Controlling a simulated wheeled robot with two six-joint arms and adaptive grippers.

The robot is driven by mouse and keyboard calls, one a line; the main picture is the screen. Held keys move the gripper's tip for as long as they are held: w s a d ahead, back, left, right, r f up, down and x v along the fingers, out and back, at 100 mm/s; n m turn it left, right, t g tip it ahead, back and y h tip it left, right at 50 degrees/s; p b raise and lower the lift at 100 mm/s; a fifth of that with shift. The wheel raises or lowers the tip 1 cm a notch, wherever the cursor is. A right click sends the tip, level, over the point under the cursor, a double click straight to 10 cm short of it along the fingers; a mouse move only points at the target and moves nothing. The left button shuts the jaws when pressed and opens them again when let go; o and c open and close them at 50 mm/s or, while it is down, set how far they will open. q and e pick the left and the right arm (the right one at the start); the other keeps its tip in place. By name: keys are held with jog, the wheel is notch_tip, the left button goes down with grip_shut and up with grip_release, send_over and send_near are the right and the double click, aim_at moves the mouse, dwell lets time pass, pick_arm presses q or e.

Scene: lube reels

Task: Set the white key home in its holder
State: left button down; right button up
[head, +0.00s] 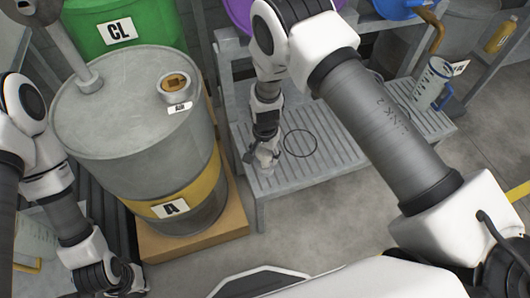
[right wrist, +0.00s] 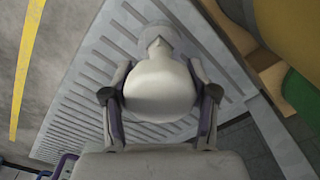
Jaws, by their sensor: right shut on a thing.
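A pale white, rounded piece, which I take to be the white key (right wrist: 158,92), is between the fingers of my right gripper (right wrist: 160,104). Its narrow end points up in the right wrist view. In the head view my right gripper (head: 265,152) is low over the slatted grey bench (head: 340,165), left of a thin dark ring; whether the key touches the slats I cannot tell. The key's holder is not clearly identifiable. My left gripper (head: 135,282) is at the bottom left of the head view, in front of the drum, its fingers not clear.
A grey drum (head: 110,120) with a yellow band, label A and a brown-centred fitting (head: 174,86) stands on a wooden pallet (head: 195,237) left of the bench. A green drum (head: 160,20) is behind. Floor is open in front.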

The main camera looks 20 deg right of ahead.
jog(key=shift+f+b, duration=0.35)
jog(key=shift+f, duration=0.25)
jog(key=o, duration=1.3)
jog(key=shift+r, duration=0.1)
notch_tip(320, 180, up, 12)
